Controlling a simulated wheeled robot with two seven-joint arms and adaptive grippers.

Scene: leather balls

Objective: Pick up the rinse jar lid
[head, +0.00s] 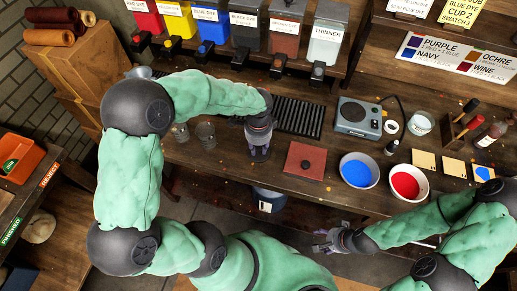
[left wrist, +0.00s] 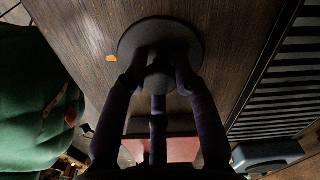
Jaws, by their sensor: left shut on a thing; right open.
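The rinse jar lid (left wrist: 160,29) is a round dark disc with a central knob, seen in the left wrist view. My left gripper (left wrist: 162,75) is shut on its knob, with fingers around it. In the head view my left gripper (head: 259,152) points down low over the bench, left of the red-brown square board; the lid is mostly hidden there. I cannot tell whether the lid touches the bench. My right gripper (head: 324,241) is open and empty in front of the bench edge.
The red-brown square board (head: 304,161), a blue bowl (head: 358,172) and a red bowl (head: 408,183) lie to the right. A dark slatted rack (head: 298,116) and a scale (head: 359,118) stand behind. Glasses (head: 205,134) stand to the left. Dye dispensers line the back.

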